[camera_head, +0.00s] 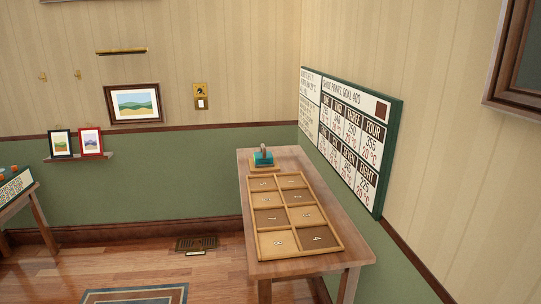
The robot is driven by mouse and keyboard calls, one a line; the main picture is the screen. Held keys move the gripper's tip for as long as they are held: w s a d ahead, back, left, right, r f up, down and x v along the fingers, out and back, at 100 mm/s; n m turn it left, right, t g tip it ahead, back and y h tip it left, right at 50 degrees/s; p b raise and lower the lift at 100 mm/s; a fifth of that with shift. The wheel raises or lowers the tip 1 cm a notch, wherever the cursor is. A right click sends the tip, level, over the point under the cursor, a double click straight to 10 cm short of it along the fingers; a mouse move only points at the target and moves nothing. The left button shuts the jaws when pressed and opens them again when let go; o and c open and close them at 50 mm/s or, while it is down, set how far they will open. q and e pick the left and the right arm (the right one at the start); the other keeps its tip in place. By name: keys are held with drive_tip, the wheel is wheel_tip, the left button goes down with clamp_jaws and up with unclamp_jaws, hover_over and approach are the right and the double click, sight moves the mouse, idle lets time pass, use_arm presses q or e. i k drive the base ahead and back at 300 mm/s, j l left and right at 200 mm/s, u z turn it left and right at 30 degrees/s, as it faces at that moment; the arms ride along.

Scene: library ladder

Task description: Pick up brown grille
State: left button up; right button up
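The brown grille (196,243) is a flat, dark slotted vent at the foot of the green wall, left of the wooden table. A small light-coloured piece (195,253) lies at its front edge; I cannot tell what it is. The grille looks unobstructed from here. Neither of my grippers shows in the head view.
A wooden table (318,262) stands right of the grille, with a compartmented tray (257,229) and a teal object (263,158) on it. A patterned rug (135,295) lies in front on the wood floor. Another table (34,204) is at the far left.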

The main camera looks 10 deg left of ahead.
sight(209, 242)
drive_tip(key=i+j, duration=2.25)
